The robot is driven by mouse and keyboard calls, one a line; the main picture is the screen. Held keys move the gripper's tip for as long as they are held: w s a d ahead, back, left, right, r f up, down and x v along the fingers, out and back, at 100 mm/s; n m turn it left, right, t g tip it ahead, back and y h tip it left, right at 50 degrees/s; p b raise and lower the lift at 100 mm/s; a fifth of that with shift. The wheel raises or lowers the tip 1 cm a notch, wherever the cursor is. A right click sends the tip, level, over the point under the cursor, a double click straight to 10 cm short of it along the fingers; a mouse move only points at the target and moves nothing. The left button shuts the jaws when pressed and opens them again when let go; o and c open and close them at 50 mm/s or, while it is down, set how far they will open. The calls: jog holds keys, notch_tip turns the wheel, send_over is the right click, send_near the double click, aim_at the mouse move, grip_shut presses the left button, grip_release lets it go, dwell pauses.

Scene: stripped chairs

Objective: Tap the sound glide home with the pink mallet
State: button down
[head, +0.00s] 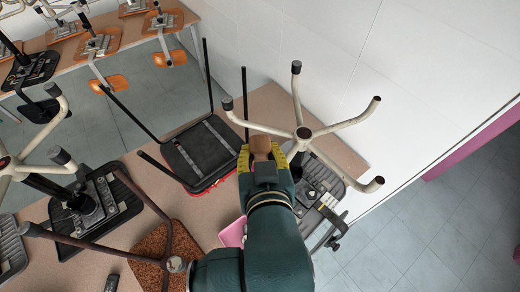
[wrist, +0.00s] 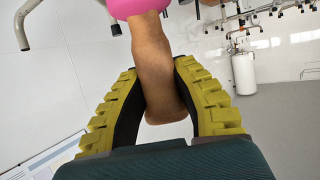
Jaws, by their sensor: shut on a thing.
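My gripper (head: 262,152) is shut on the brown wooden handle of the pink mallet (head: 261,144). In the wrist view the handle rises between my yellow-and-black fingers (wrist: 165,100), and the pink head (wrist: 138,8) is cut off by the top edge. An upturned chair with a pale five-legged base (head: 303,132) stands just beside and behind my gripper. Dark glides show at leg tips, one at the left (head: 227,103) and one at the top (head: 296,67). I cannot tell which is the sound glide. A leg tip shows near the mallet head in the wrist view; contact is unclear.
A pink tray-like thing (head: 234,232) lies on the table left of my arm. A black chair with upright legs (head: 200,155) stands behind. The white wall (head: 400,60) is close at right.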

aim_at(260, 143)
jog(key=shift+r, duration=0.1)
notch_tip(260, 143, up, 5)
jog(key=p, duration=0.4)
jog(key=shift+r+p, duration=0.15)
jog(key=shift+p, duration=0.15)
